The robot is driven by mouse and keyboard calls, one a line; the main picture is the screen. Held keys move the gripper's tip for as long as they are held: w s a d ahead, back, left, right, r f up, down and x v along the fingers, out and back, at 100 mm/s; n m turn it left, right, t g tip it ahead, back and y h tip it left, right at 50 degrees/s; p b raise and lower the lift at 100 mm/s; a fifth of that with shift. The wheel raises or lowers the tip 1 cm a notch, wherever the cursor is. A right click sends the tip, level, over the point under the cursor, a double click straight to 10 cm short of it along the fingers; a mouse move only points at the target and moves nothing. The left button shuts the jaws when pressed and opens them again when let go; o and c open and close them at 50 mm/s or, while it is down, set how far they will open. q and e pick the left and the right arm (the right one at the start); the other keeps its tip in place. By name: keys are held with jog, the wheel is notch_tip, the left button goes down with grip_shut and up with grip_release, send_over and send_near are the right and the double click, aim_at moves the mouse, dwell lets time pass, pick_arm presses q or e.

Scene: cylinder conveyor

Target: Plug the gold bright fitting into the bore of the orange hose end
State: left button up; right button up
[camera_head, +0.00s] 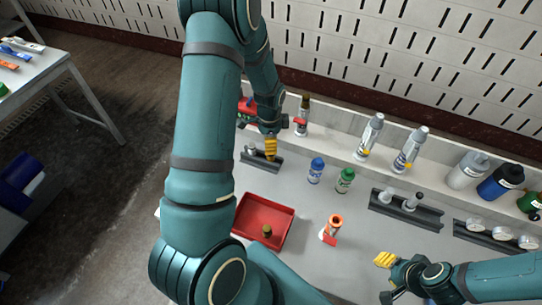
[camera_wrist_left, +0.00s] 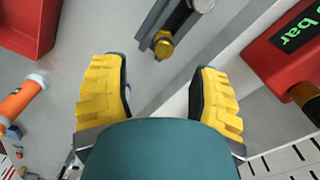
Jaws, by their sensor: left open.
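A gold bright fitting (camera_wrist_left: 163,47) stands at the end of a dark rack (camera_wrist_left: 172,22) in the left wrist view. My left gripper (camera_wrist_left: 158,72) is open and empty, with the fitting beyond and between its yellow fingertips. In the head view the left gripper (camera_head: 270,147) is over the dark rack (camera_head: 268,164) and hides the fitting. My right gripper (camera_head: 386,260) is at the lower right, apart from everything.
A red tray (camera_head: 288,211) holds a darker brass piece (camera_head: 267,230). Blue (camera_head: 316,170) and green (camera_head: 345,180) bottles stand right of the left gripper. A red gauge box (camera_wrist_left: 272,52) is close on the right of the left wrist view. The bench around the hose end is clear.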

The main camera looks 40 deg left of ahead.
aim_at(270, 157)
pick_arm(q)
jog(key=f, duration=0.7)
jog(key=shift+w+a+f+b, duration=0.15)
jog(key=shift+w+f+b, duration=0.05)
jog(key=shift+w+b, duration=0.1)
grip_shut()
